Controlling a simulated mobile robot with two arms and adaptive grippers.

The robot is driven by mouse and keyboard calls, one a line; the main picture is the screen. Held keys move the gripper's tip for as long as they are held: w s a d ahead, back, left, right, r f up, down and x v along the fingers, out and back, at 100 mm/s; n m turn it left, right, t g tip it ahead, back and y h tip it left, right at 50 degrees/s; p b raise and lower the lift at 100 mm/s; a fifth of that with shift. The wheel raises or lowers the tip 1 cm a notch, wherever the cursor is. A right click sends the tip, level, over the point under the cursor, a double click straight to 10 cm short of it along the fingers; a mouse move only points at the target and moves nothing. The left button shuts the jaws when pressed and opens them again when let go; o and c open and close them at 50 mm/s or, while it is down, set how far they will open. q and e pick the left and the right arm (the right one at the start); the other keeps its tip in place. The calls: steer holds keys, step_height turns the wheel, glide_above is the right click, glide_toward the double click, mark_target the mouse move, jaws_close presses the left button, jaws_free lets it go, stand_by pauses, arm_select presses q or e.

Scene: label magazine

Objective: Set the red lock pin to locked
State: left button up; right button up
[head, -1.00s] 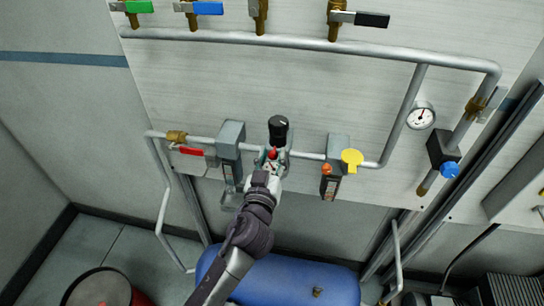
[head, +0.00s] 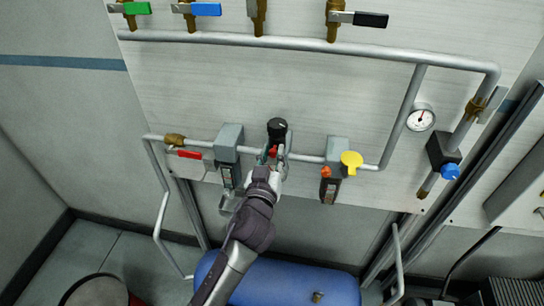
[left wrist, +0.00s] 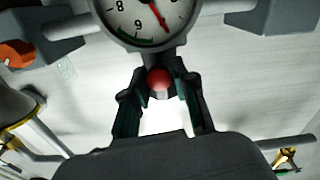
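A white dial (left wrist: 150,15) with a red needle is right beside the pin head in that view. My right gripper is not in view.
Grey housings stand on both sides, left (head: 229,143) and right (head: 337,150); the right one has an orange knob (head: 326,172) and a yellow tag (head: 351,160). A red handle (head: 189,154) is farther left. A blue tank (head: 285,283) lies below.

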arm_select(q)
steer(key=o, duration=0.3)
steer(key=shift+w, duration=0.15)
steer(key=s+a, duration=0.2)
steer(key=s, duration=1)
steer(key=shift+a+f, duration=0.1)
